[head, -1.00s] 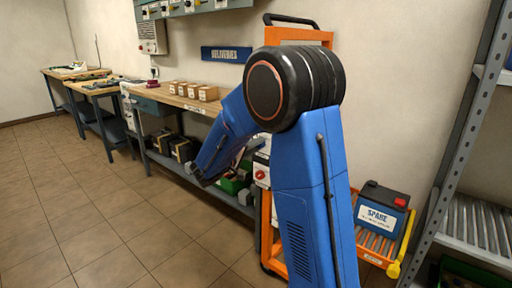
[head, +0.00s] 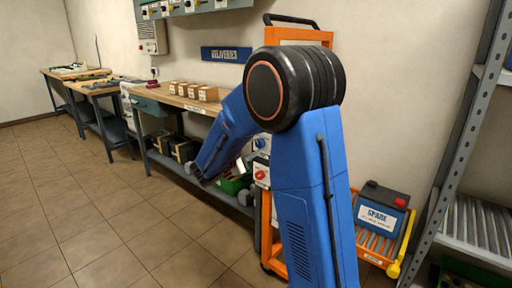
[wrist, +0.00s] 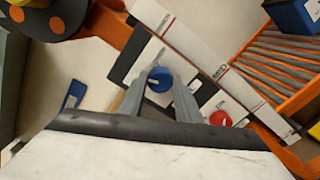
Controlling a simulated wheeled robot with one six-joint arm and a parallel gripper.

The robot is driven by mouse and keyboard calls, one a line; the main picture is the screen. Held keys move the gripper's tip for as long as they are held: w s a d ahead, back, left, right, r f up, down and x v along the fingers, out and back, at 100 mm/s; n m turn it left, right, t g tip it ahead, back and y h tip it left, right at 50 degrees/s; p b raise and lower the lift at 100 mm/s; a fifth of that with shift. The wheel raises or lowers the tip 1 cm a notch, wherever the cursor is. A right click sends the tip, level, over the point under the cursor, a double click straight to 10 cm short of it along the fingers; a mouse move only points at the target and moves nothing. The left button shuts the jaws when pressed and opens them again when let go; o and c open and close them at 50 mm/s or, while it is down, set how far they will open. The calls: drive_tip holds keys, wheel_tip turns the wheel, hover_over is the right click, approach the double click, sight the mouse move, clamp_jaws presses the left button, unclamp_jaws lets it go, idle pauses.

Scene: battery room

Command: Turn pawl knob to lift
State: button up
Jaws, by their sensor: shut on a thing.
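A round blue knob (wrist: 159,80) on a white plate with a dark border sits between the two grey fingers of my gripper (wrist: 160,86) in the wrist view. The fingers are shut on it from both sides. A red knob (wrist: 220,118) is to its right, apart from the fingers. In the head view the red knob (head: 261,175) shows on the orange cart's front, below the blue knob (head: 260,143). My arm hides much of the cart there. The knob labels are too small to read, so I cannot tell which is named pawl.
An orange cart frame (head: 299,35) stands behind my arm. A grey shelf rack (head: 462,130) stands far right. A workbench (head: 176,98) with small boxes is left. Floor at left is clear.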

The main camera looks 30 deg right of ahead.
drive_tip(key=shift+f+n, duration=0.1)
drive_tip(key=shift+n, duration=2.2)
drive_tip(key=o, duration=1.1)
drive_tip(key=shift+c, duration=0.2)
drive_tip(key=shift+a, duration=0.15)
drive_tip(key=v, duration=1.7)
drive_tip(key=shift+s+a, duration=0.1)
